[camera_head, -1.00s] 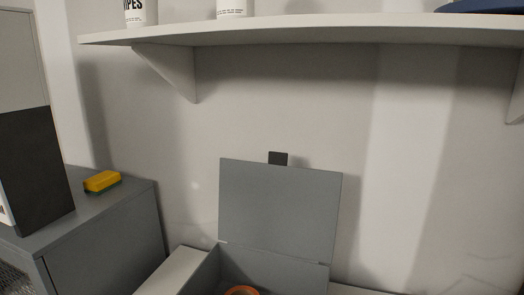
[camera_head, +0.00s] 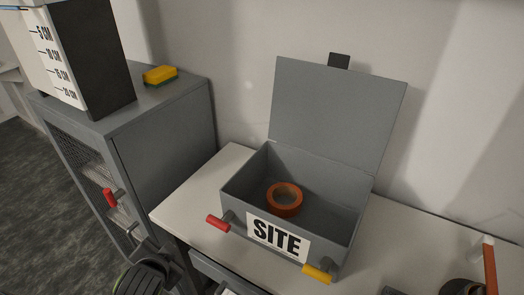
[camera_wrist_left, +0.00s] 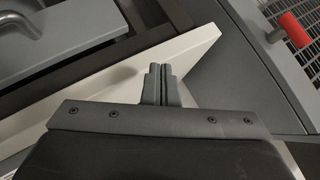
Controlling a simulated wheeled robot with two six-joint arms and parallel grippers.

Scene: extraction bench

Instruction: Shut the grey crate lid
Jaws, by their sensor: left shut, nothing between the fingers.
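The grey crate (camera_head: 233,187) stands on the white bench in the head view, with a "SITE" label on its front. Its grey lid (camera_head: 338,112) is open, standing up and leaning back at the rear edge, with a dark tab (camera_head: 339,61) on its top edge. An orange tape roll (camera_head: 285,200) lies inside the crate. My left gripper (camera_wrist_left: 160,80) is shut and empty in the left wrist view, over the bench edge by the cabinet, apart from the crate. My right gripper is not clearly visible.
A red latch handle (camera_head: 217,222) and a yellow one (camera_head: 317,273) stick out from the crate's front. A grey cabinet (camera_head: 165,130) at left carries a yellow-green sponge (camera_head: 160,75) and a marked box (camera_head: 100,65).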

